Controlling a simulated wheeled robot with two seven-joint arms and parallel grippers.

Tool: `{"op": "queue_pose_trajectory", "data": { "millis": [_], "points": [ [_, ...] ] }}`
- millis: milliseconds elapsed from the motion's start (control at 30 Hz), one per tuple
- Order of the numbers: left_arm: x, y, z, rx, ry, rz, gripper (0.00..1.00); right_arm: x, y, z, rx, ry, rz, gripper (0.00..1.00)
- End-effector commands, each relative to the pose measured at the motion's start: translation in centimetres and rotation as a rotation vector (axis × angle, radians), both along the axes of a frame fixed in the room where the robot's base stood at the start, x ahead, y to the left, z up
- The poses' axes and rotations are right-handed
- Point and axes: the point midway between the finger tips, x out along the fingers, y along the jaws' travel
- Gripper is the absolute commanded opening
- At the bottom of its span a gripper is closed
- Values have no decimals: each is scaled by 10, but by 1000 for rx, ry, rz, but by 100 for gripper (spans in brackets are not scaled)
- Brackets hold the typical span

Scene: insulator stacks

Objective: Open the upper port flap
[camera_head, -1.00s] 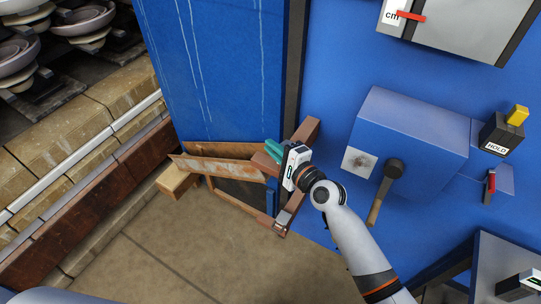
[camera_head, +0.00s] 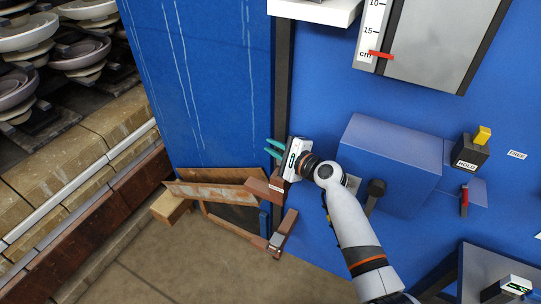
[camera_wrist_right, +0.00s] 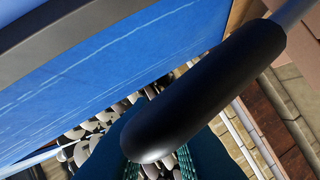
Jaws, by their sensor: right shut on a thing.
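A rusty brown flap-like plate (camera_head: 215,193) slants out above a dark opening (camera_head: 238,217) low on the blue cabinet (camera_head: 200,90); I cannot tell whether it is the upper port flap. My right gripper (camera_head: 275,149) is above and right of this plate, beside the dark post, with its teal fingers pointing left. In the right wrist view, a black rounded handle (camera_wrist_right: 205,95) on a grey rod runs between the teal fingers of my right gripper (camera_wrist_right: 158,165), which is shut on it. The handle is hidden in the head view. My left gripper is not in view.
Brown blocks (camera_head: 265,188) and a hinge-like bracket (camera_head: 282,232) stick out just below my right gripper. Insulator stacks (camera_head: 85,50) stand at upper left. Floor is clear below.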

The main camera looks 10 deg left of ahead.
Motion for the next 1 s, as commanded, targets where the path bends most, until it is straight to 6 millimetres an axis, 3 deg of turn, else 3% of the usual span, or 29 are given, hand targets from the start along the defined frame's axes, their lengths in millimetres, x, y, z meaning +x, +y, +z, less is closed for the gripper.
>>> {"op": "queue_pose_trajectory", "data": {
  "millis": [267,467,600,667,1000],
  "points": [
    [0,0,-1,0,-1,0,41,17,-10,-3,42,142,-9,0],
    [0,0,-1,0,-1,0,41,21,-13,-9,37,144,-8,1],
    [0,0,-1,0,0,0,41,20,-12,-7,39,142,-5,24],
    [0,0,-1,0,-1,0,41,20,-11,-6,40,142,-5,31],
    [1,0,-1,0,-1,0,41,20,-10,1,42,138,-2,31]
  ]
}}
